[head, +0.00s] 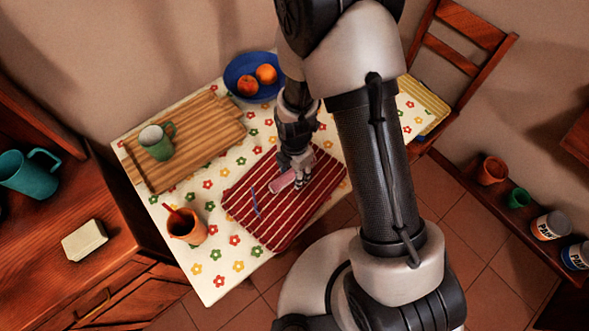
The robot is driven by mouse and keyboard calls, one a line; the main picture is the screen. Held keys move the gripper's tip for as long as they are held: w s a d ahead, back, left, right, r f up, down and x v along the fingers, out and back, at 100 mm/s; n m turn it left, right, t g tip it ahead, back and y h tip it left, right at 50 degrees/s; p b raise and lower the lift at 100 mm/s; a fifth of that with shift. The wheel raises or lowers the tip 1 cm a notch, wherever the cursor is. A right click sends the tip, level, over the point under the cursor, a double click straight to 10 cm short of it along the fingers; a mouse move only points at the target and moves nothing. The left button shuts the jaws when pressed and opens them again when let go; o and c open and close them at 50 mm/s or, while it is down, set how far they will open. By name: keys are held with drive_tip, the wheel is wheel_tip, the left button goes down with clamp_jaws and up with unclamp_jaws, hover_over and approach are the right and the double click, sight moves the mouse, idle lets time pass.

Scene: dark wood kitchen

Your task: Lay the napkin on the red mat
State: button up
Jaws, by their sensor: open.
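The red mat with white stripes (262,228) lies on the flowered tablecloth near the table's front. A small pink piece, which looks like the folded napkin (281,182), is on or just over the mat's upper middle part. My gripper (296,177) is open, pointing down over the mat beside the right end of the pink piece. I cannot tell whether the fingers touch it. A thin blue utensil (255,203) lies on the mat left of the pink piece. My arm hides part of the table to the right.
A wooden board (205,123) with a green mug (156,143) is at the back left. A blue bowl (237,78) with oranges stands behind. An orange cup (186,227) stands left of the mat. A yellow object (429,97) lies at the right, near a chair (463,46).

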wheel_tip(320, 180, up, 13)
drive_tip(key=p, duration=0.4)
drive_tip(key=shift+f+p, duration=0.2)
drive_tip(key=shift+p, duration=0.2)
drive_tip(key=s+d+r+m+t, duration=0.1)
drive_tip(key=s+d+r+m, duration=0.15)
drive_tip(key=r+m, duration=0.5)
drive_tip(key=s+d+r+m+t, duration=0.15)
drive_tip(key=d+r+m, duration=0.3)
drive_tip(key=r, duration=0.65)
drive_tip(key=s+d+r+m+t, duration=0.2)
drive_tip(key=s+d+r+m, duration=0.1)
drive_tip(key=s+r+m, duration=0.5)
drive_tip(key=s+m, duration=0.2)
drive_tip(key=m, duration=0.2)
drive_tip(key=shift+d+r+m, duration=0.15)
drive_tip(key=shift+r+m, duration=0.15)
drive_tip(key=shift+m, duration=0.1)
